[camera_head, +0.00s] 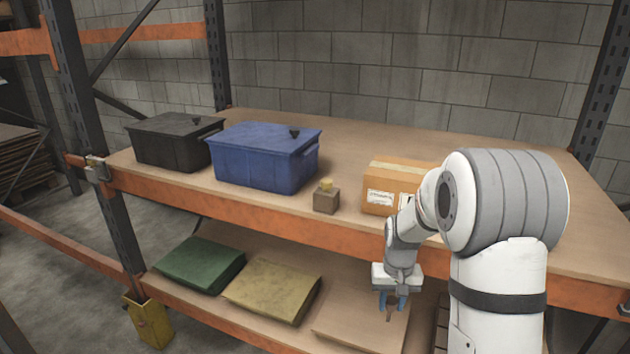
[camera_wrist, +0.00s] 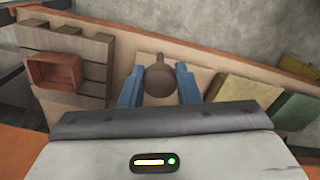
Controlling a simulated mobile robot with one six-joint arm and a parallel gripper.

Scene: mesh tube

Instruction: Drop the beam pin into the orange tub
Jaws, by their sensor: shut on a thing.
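My gripper (camera_head: 393,301) has blue fingers and points down in front of the shelf. It is shut on a brown beam pin (camera_head: 389,313), which hangs from the fingertips. In the wrist view the pin's round brown body and narrow top (camera_wrist: 158,80) show between the two blue fingers. The orange tub (camera_wrist: 54,74) is a small open box at the left of the wrist view, on or against wooden slats. The pin is apart from the tub, to its right in that view. In the head view the tub is not visible; my arm covers that area.
The upper shelf holds a black bin (camera_head: 168,143), a blue bin (camera_head: 262,160), a small brown block with a yellow top (camera_head: 326,200) and a cardboard box (camera_head: 385,190). Below lie green (camera_head: 200,264) and yellow (camera_head: 272,290) flat pieces. An orange beam (camera_head: 290,223) edges the upper shelf.

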